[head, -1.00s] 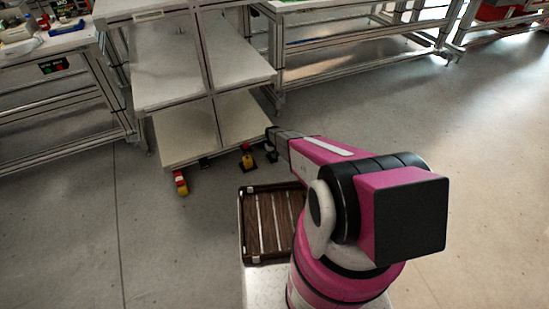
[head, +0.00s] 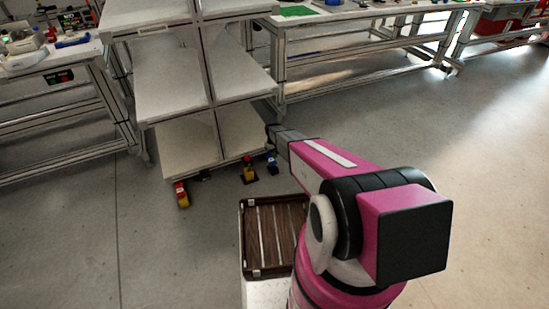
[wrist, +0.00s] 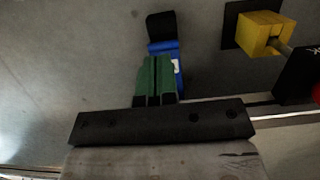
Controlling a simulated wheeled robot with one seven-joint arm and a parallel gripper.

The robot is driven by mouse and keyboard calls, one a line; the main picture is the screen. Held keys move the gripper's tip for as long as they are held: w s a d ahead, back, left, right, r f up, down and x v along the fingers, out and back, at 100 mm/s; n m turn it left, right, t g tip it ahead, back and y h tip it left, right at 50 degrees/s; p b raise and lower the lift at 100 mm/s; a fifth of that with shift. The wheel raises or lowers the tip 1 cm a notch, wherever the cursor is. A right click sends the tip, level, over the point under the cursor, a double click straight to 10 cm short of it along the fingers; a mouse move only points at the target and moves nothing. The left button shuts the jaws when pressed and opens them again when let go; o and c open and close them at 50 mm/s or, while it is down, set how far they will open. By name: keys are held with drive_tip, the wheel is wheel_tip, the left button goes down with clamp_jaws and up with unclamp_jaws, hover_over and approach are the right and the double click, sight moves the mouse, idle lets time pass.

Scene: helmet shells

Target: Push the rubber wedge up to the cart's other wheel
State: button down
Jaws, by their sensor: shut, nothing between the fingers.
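My gripper (head: 272,138) is shut and empty, low beside the cart's right front corner. In the wrist view its green fingers (wrist: 157,80) are together. A blue and black piece (head: 271,163) lies on the floor just on my side of the fingertips; it also shows in the wrist view (wrist: 164,47). I cannot tell if they touch. The cart (head: 190,148) has a red and yellow wheel part (head: 181,194) at front left and a yellow part (head: 248,163) over a black pad (wrist: 236,28) at front right. A small dark piece (head: 204,175) lies between them. Which piece is the rubber wedge is unclear.
A brown slatted tray (head: 246,235) is just in front of me. Workbenches stand left (head: 60,60) and behind right (head: 350,22) of the cart. The floor (head: 480,200) to the right is open.

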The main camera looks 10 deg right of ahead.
sight(276, 171)
drive_tip(key=c, duration=1.1)
unclamp_jaws()
drive_tip(key=shift+s+f, duration=0.15)
drive_tip(key=shift+c, duration=0.2)
drive_tip(key=o, duration=0.8)
drive_tip(key=shift+s+d+f+t, duration=0.2)
drive_tip(key=shift+s+f+t, duration=0.3)
drive_tip(key=shift+f, duration=0.3)
drive_tip(key=shift+s+d+f+t+y, duration=0.15)
drive_tip(key=shift+f+t, duration=0.1)
drive_tip(key=shift+f, duration=0.15)
drive_tip(key=shift+s+a+f+t+y, duration=0.15)
drive_tip(key=shift+f+t, duration=0.1)
drive_tip(key=shift+f, duration=0.15)
drive_tip(key=shift+d+f, duration=0.1)
wheel_tip(276, 171, down, 11)
drive_tip(key=shift+r, duration=0.2)
drive_tip(key=c, duration=1.1)
